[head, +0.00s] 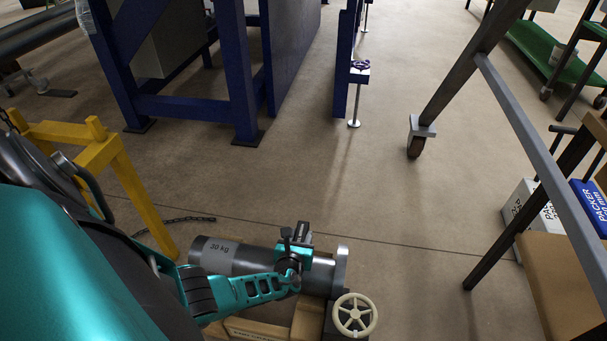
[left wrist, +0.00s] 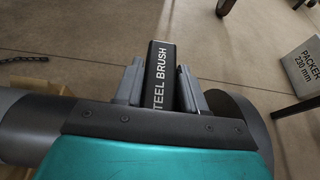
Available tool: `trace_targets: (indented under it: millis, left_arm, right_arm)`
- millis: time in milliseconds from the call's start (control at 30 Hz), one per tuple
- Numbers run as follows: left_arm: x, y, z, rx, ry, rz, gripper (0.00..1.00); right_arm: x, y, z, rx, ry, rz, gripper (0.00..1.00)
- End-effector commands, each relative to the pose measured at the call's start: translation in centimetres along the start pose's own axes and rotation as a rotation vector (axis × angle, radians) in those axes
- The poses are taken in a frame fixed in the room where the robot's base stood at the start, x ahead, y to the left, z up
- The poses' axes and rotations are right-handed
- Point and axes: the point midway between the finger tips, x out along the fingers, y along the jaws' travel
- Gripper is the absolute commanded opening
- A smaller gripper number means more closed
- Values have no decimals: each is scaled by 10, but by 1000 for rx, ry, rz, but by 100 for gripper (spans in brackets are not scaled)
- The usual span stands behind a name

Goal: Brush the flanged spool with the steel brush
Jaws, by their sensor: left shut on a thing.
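The flanged spool (head: 237,256) is a dark grey pipe marked "30 kg" with a flange (head: 340,270) at its right end. It lies on a low wooden support in the head view, and part of it shows in the left wrist view (left wrist: 35,130). My left gripper (head: 298,240) is over the spool near the flange. In the left wrist view its two grey fingers (left wrist: 162,88) are shut on the black steel brush (left wrist: 160,62), whose label reads "STEEL BRUSH". The brush's bristles are hidden, so I cannot tell whether they touch the spool. My right gripper is not in view.
A cream handwheel (head: 355,315) stands at the spool's right front. A yellow stand (head: 100,150) is on the left, with a chain (head: 175,223) on the floor. Packer boxes (head: 533,205) and a wheeled metal frame (head: 520,110) are right. The middle floor is clear.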

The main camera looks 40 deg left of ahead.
Motion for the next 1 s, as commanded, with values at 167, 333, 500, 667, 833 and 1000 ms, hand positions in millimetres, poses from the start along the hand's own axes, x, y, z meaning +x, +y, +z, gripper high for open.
trace_targets:
  millis: [167,333,500,667,833,1000]
  left_arm:
    - [-1,28,4,5,-3,2,3]
    - [-1,52,4,5,-2,1,3]
    - [-1,73,4,3,-1,2,3]
    - [-1,85,3,3,-1,1,3]
    - [-1,90,4,2,-1,1,3]
    - [-1,91,4,1,-1,1,3]
  right_arm:
    - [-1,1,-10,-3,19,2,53]
    - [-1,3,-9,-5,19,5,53]
    - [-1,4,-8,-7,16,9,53]
    - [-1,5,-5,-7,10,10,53]
    - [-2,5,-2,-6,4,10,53]
    - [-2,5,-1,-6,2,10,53]
